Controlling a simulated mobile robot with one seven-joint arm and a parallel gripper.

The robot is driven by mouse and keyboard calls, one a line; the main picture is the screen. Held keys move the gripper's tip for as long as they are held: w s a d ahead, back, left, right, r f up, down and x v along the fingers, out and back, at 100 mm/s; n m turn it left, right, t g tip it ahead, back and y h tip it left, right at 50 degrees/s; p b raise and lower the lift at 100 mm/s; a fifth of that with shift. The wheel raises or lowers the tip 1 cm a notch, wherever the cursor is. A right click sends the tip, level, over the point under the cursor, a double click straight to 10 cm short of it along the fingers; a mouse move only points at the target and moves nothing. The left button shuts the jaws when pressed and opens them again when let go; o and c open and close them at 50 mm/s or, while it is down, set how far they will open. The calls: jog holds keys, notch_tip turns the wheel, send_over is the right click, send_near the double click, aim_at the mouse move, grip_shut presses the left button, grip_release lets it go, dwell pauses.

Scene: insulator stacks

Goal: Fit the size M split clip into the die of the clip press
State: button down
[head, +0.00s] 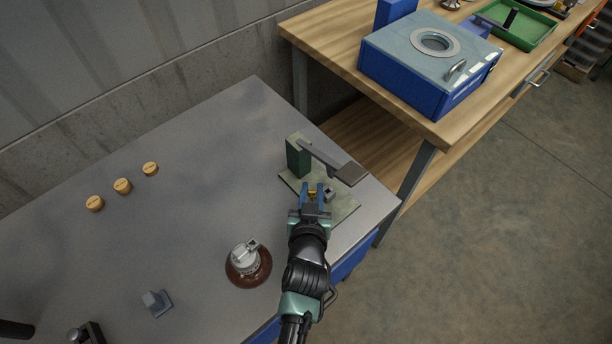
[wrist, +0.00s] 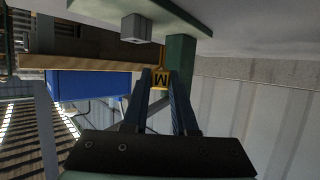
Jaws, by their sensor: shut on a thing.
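The clip press has a green base plate (head: 346,207), a green column (head: 298,156) and a grey lever ending in a brownish pad (head: 350,174). The lever is raised over the plate. A small grey die block (head: 330,192) stands on the plate and shows in the upside-down wrist view (wrist: 136,28). My gripper (head: 312,191) is over the plate, left of the die, with blue fingers shut on the yellow split clip (wrist: 159,80), marked M. The clip seems apart from the die, nearer the column. Its far side is hidden.
Three wooden discs (head: 122,186) lie on the grey table (head: 190,190) at left. An insulator (head: 246,262) with a metal cap stands left of my arm. A small grey-blue block (head: 157,303) is at front left. A wooden bench behind holds a blue box (head: 430,62).

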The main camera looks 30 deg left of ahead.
aim_at(328, 187)
jog(key=shift+w+d+f+b, duration=0.1)
jog(key=shift+w+d+b, duration=0.2)
jog(key=shift+w+b, duration=0.35)
jog(key=shift+w+d+r+b, duration=0.1)
jog(key=shift+w+d+b, duration=0.2)
jog(key=shift+w, duration=0.6)
jog(key=shift+w+d+f+b, duration=0.1)
jog(key=shift+w+d+b, duration=0.15)
jog(key=shift+w+b, duration=0.4)
jog(key=shift+w, duration=0.15)
jog(key=shift+f+b, duration=1.25)
jog(key=shift+f, duration=0.05)
jog(key=c, duration=0.6)
grip_release()
